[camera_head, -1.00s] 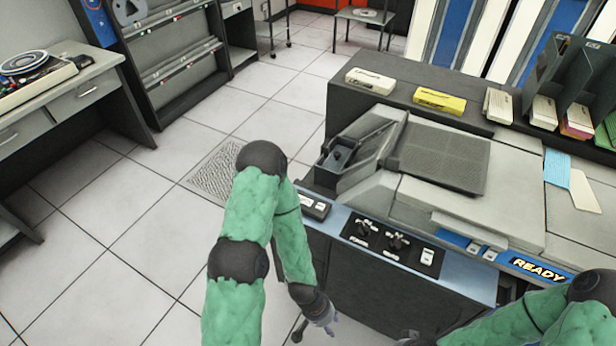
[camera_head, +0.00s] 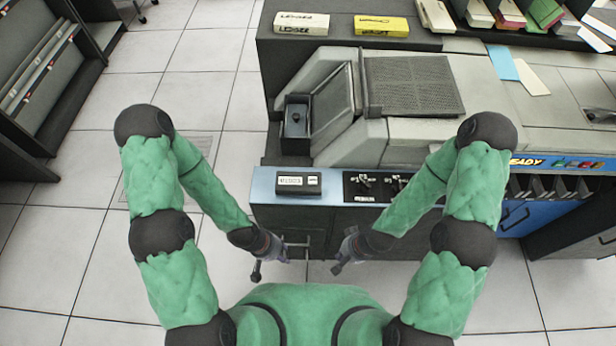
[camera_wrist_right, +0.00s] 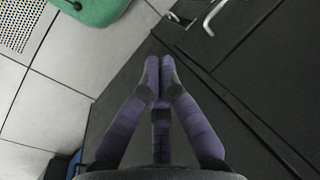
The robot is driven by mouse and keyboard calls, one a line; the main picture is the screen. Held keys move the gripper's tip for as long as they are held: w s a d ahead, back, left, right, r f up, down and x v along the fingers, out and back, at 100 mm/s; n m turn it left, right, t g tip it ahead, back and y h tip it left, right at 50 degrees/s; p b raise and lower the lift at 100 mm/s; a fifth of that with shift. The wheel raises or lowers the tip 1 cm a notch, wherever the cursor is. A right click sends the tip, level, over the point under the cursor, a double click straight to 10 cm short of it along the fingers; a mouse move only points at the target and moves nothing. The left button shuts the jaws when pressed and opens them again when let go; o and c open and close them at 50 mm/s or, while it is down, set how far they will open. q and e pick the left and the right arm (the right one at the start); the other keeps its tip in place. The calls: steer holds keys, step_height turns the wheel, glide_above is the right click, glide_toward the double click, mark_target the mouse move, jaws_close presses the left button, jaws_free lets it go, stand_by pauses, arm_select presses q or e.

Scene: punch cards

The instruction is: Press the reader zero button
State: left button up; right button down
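The grey card reader (camera_head: 335,110) stands ahead, with a blue-edged control strip (camera_head: 262,190) along its front. On the strip sit a small counter box (camera_head: 299,184) and a black panel with two knobs (camera_head: 363,184). I cannot read which control is the zero button; my right arm covers the panel's right part. My left gripper (camera_head: 279,251) hangs in front of the cabinet below the counter box; its fingers are too small to judge. My right gripper (camera_head: 346,258) is below the black panel, apart from it. In the right wrist view its fingers (camera_wrist_right: 160,75) are together and empty.
A white card box (camera_head: 301,23) and a yellow card box (camera_head: 381,26) sit on the dark counter behind the reader. Card trays (camera_head: 540,14) stand at the back right. A dark rack (camera_head: 45,80) is at the left. The tiled floor between rack and reader is clear.

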steer(key=shift+r, duration=0.1)
steer(key=w+a+r+n+t+p, duration=0.1)
steer(key=w+r+p, duration=0.3)
steer(key=r, duration=0.2)
steer(key=w+a+r+n+t+y+p, duration=0.1)
steer(key=w+r+n+p, duration=0.1)
steer(key=w+r+p, duration=0.2)
steer(key=w+a+r+n+t+p, duration=0.1)
steer(key=w+r+p, duration=0.3)
steer(key=r, duration=0.6)
steer(key=shift+w+a+r+t, duration=0.2)
steer(key=shift+w+a+t, duration=0.2)
steer(key=shift+a, duration=0.15)
steer(key=w+a+r+n+t+y, duration=0.1)
steer(key=w+a+r+n+y, duration=0.1)
steer(key=r, duration=0.6)
steer(key=w+a+n+p, duration=0.1)
steer(key=w+a, duration=0.1)
steer(key=a, duration=0.1)
steer(key=shift+w+a+r+n+t, duration=0.15)
steer(key=shift+w+r+n+t, duration=0.2)
steer(key=shift+n+t, duration=0.05)
steer(key=shift+f, duration=0.15)
steer(key=b, duration=0.7)
glide_above(315, 182)
step_height(315, 182, down, 7)
steer(key=shift+f+b, duration=0.35)
steer(key=shift+f, duration=0.45)
